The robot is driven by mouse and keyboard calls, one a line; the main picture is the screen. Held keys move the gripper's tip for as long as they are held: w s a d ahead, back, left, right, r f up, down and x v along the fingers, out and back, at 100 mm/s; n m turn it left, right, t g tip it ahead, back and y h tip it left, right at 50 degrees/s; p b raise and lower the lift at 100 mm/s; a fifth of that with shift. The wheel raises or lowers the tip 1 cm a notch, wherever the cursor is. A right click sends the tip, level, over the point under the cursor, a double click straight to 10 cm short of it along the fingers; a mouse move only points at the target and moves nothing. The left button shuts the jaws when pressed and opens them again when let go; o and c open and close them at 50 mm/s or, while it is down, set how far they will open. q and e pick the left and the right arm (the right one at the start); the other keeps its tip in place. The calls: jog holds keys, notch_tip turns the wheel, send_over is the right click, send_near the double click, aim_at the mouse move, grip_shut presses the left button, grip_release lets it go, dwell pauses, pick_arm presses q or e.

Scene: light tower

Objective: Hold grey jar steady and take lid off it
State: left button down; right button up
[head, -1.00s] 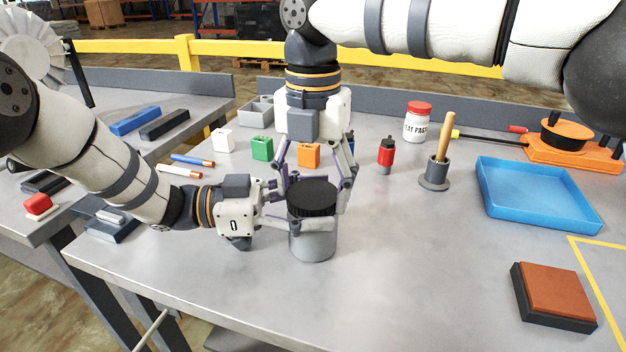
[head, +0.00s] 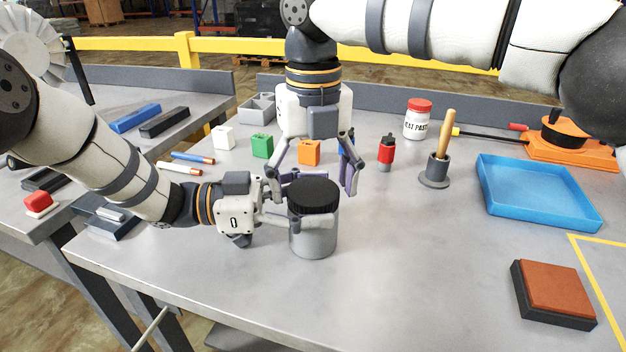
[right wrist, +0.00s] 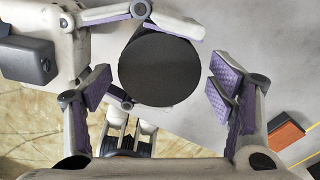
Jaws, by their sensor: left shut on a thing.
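The grey jar (head: 313,238) stands upright on the table with its black ribbed lid (head: 314,196) on top. My left gripper (head: 300,208) comes in from the left and is shut on the jar's body below the lid. My right gripper (head: 312,178) points down from above, just behind the jar, with its fingers spread wide. In the right wrist view the round black lid (right wrist: 160,69) lies between and beyond the open purple-padded fingers (right wrist: 158,90), with a gap on both sides. The jar body is mostly hidden under the lid there.
Green (head: 262,146), orange (head: 309,152) and white (head: 223,138) blocks stand behind the grippers. A red bottle (head: 386,153), a wooden-handled tool in a holder (head: 436,172) and a blue tray (head: 540,221) are to the right. The table front is clear.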

notch_tip(320, 180, up, 5)
jog(key=shift+f, duration=0.1)
jog(key=shift+c, duration=0.2)
notch_tip(320, 180, up, 3)
jog(key=m, duration=0.6)
jog(key=shift+f, duration=0.1)
jog(key=shift+f+m, duration=0.1)
jog(key=shift+m, duration=0.3)
notch_tip(320, 180, down, 7)
jog(key=shift+f, duration=0.2)
jog(key=c, duration=1.2)
jog(key=n, duration=0.6)
jog(key=shift+n, duration=0.4)
jog(key=o, duration=1.2)
jog(key=shift+o, duration=0.2)
